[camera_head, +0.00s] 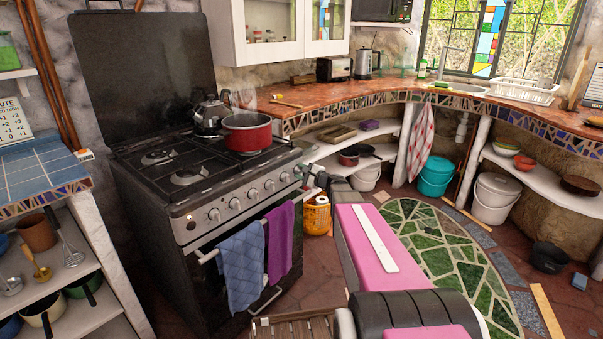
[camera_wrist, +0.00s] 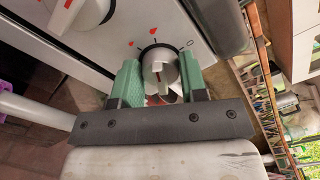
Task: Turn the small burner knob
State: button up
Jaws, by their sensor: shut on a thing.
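The stove (camera_head: 180,180) stands at the left with a row of grey knobs along its front panel. The burner knob (camera_wrist: 158,68) at the right end of that row is light grey with red marks and a ring mark around it on the panel. My gripper (camera_wrist: 160,82) has its green fingers on either side of this knob and is shut on it. In the head view the same end knob (camera_head: 298,172) is small, and my arm comes up to it from the right. The fingertips are hard to make out there.
A red pot (camera_head: 247,133) and a kettle (camera_head: 209,114) stand on the stove. Blue (camera_head: 242,262) and purple (camera_head: 279,240) towels hang on the oven handle. The neighbouring knob (camera_wrist: 82,12) shows at upper left in the wrist view. A tiled counter (camera_head: 340,92) adjoins at the right.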

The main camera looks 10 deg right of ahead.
jog(key=o, duration=0.9)
jog(key=v, duration=1.1)
grip_shut()
jog(key=shift+a, duration=0.1)
dwell(1.2)
